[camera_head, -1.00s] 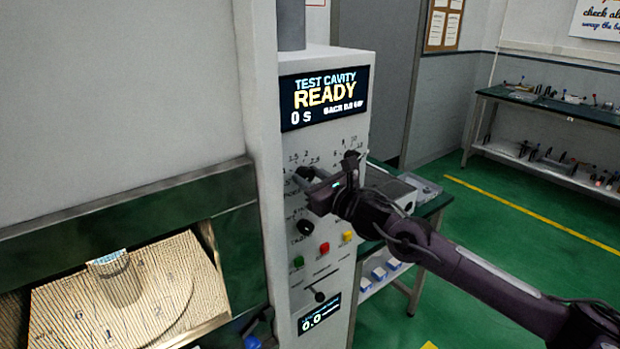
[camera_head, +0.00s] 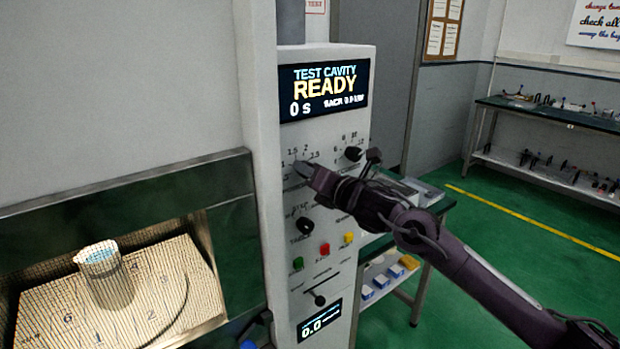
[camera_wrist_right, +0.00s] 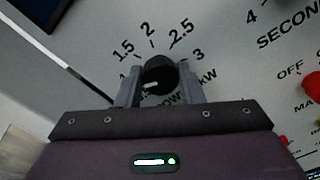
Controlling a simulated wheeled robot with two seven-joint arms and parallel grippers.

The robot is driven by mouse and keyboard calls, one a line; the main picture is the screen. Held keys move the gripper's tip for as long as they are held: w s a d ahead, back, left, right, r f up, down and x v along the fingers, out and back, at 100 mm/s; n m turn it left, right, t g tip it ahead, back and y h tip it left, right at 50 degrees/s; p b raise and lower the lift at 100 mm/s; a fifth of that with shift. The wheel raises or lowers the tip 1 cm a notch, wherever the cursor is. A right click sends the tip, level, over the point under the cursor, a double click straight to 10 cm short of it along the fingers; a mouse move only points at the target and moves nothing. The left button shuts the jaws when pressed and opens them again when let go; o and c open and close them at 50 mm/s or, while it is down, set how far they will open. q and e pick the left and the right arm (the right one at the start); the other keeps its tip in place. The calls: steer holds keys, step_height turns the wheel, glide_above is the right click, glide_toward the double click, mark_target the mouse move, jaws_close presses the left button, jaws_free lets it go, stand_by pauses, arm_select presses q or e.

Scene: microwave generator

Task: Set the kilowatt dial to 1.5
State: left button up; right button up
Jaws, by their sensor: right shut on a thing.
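The kilowatt dial (camera_wrist_right: 160,72) is a round black knob with a white mark, on the pale control panel (camera_head: 330,215). The scale around it in the right wrist view reads 1.5, 2, 2.5 and 3, with kW at the right; the figure below 1.5 is mostly hidden. The white mark points left, below the 1.5. My right gripper (camera_head: 306,172) is at this dial in the head view and covers most of it. In the right wrist view its two fingers (camera_wrist_right: 160,88) are shut on the dial's sides. My left gripper is not in view.
The display (camera_head: 323,90) above reads TEST CAVITY READY, 0 s. Another black dial (camera_head: 353,153) is right of my gripper and one (camera_head: 305,225) is below. Green (camera_head: 298,263), red (camera_head: 325,248) and yellow (camera_head: 348,238) buttons sit lower. The lit cavity at left holds a beaker (camera_head: 100,272).

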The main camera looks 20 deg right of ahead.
steer(key=m, duration=0.8)
steer(key=shift+m, duration=0.3)
stand_by(0.5)
steer(key=o, duration=1)
steer(key=shift+f+b, duration=0.1)
steer(key=shift+b, duration=0.2)
